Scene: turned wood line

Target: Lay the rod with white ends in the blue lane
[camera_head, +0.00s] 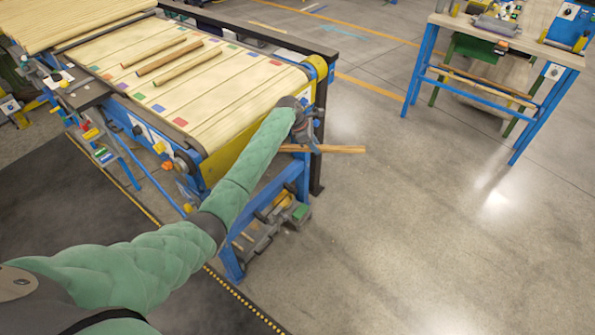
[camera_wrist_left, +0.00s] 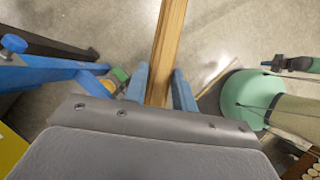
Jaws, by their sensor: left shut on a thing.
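My left gripper (camera_head: 302,132) is shut on a brown wooden rod (camera_head: 338,149), held level just off the right end of the belt. The left wrist view shows the rod (camera_wrist_left: 167,50) between the blue-grey fingers (camera_wrist_left: 160,84). White ends cannot be made out on it. The belt table (camera_head: 225,105) has pale lanes with small coloured squares at their ends, including blue squares (camera_head: 158,108). Several rods (camera_head: 170,58) lie side by side on it. My right gripper (camera_wrist_left: 273,63) seems to show small in the left wrist view; its jaws are unclear.
A blue-legged workbench (camera_head: 510,45) stands at the back right. A dark rail (camera_head: 260,35) runs along the belt's far side, and a black post (camera_head: 318,172) stands beside the held rod. The grey floor (camera_head: 420,220) to the right is clear.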

